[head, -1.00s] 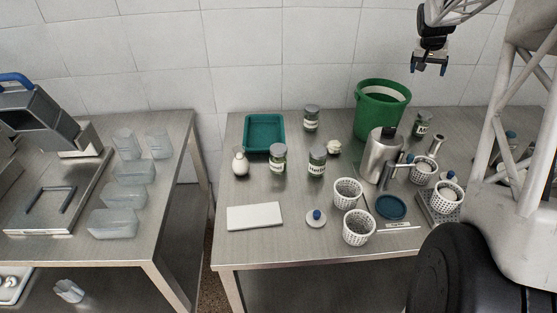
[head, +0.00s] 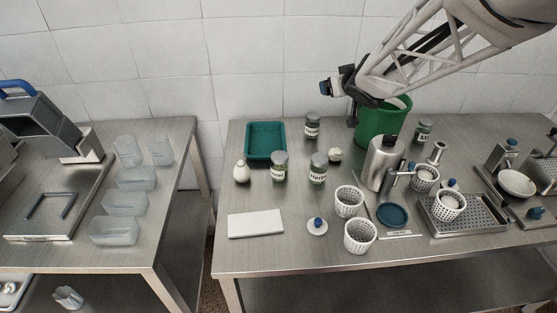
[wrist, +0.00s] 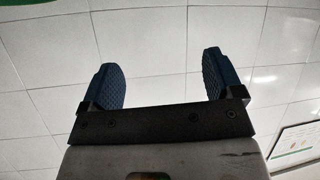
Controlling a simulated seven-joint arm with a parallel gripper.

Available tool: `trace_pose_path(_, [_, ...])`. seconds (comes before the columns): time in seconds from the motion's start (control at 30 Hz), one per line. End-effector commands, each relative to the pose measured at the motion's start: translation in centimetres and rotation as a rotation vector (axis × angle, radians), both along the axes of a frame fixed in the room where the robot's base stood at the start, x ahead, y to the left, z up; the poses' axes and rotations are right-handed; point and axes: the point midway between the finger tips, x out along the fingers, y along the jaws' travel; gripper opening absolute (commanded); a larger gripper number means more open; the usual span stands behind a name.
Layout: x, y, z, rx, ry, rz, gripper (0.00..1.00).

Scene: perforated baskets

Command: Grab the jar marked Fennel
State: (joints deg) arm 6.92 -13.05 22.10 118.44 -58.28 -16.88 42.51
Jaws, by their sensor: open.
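Several lidded glass jars with white labels stand upright on the right table. One jar (head: 279,167) is right of the white garlic-like bulb, and its label is too small to read surely. The jar (head: 318,168) beside it seems to read "Herbs". A third jar (head: 312,126) stands farther back, and a fourth (head: 422,131) is right of the green bucket, its label seeming to start with "An". My gripper (head: 326,88) is high above the table's back, left of the bucket top, apart from all jars. In the wrist view its blue fingers (wrist: 165,68) are open and empty against ceiling panels.
A green bucket (head: 395,118), a metal bottle (head: 382,165) and white perforated baskets (head: 349,202) crowd the right side. A green tray (head: 250,143) lies at the back left, a white board (head: 256,223) in front. Clear tabletop lies between board and jars.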

Motion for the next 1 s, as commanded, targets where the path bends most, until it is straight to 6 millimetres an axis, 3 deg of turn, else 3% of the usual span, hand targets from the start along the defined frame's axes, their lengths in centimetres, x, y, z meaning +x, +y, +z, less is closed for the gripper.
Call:
trace_pose_path(0.03, [-1.4, 1.9, -0.2, 0.013, -0.013, 0.057, 0.86])
trace_pose_path(0.1, [-2.9, 3.9, -0.5, 0.031, -0.024, 0.121, 0.86])
trace_pose_path(0.4, [-7.8, 9.3, -1.4, 0.090, -0.040, 0.308, 0.86])
trace_pose_path(0.8, [-12.1, 13.0, -2.3, 0.139, -0.035, 0.449, 0.86])
trace_pose_path(1.0, [-11.9, 12.8, -5.1, 0.139, -0.032, 0.443, 0.86])
